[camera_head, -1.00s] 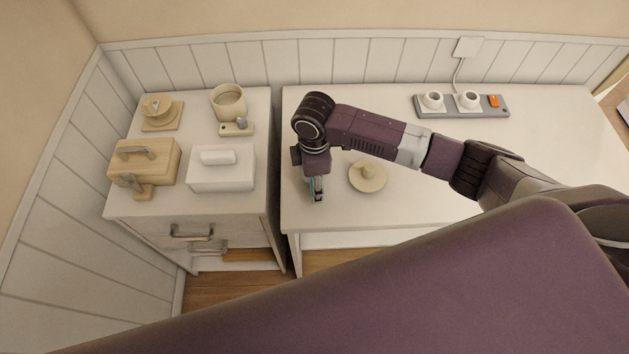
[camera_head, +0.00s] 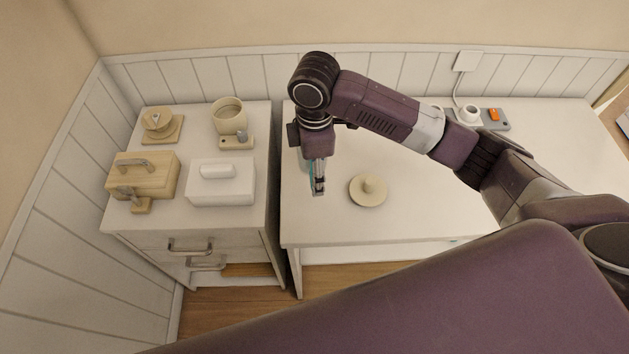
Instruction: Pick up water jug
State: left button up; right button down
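No object is clearly recognisable as a water jug. A beige, open-topped round vessel (camera_head: 229,117) stands upright at the back right of the drawer cabinet, and I cannot tell if it is the jug. My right gripper (camera_head: 318,190) points down over the left part of the white table, to the right of that vessel and apart from it. Its fingers look close together, but their opening is not clear. A pale shape partly shows behind the wrist and is mostly hidden. My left gripper is out of view.
A round beige lid-like piece with a knob (camera_head: 368,189) lies on the white table (camera_head: 430,220), right of the gripper. The drawer cabinet (camera_head: 225,222) holds a wooden box (camera_head: 150,178), a white box (camera_head: 221,188) and a small round stand (camera_head: 160,122). A power strip (camera_head: 494,120) lies at the back.

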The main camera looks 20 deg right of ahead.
jog(key=shift+r, duration=4.15)
